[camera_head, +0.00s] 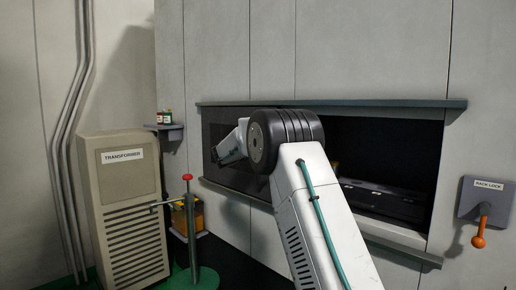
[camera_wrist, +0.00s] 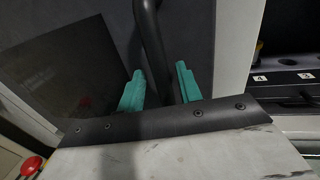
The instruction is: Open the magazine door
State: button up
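The magazine opening is a wide slot in the grey wall, with a dark interior (camera_head: 385,150) bare to view at its middle and right. A dark grey panel, apparently the magazine door (camera_wrist: 90,35), fills the left of the wrist view. A dark upright bar handle (camera_wrist: 152,40) stands in front of it. My gripper (camera_wrist: 160,88) has teal fingers on either side of the bar, with small gaps showing, so it looks open around it. In the head view my gripper (camera_head: 232,145) is at the left part of the opening, partly hidden by my wrist.
Rails (camera_head: 370,104) run above and below the opening. The rack lock (camera_head: 486,200) with its orange lever is at right. A red-topped post (camera_head: 187,200) and the transformer cabinet (camera_head: 125,190) stand at left. Numbered slots (camera_wrist: 285,77) show inside the magazine.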

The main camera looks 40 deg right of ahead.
jog(key=shift+s+d, duration=0.15)
jog(key=shift+d, duration=0.05)
jog(key=v, duration=0.8)
jog(key=shift+d+m, duration=0.1)
jog(key=shift+m, duration=0.2)
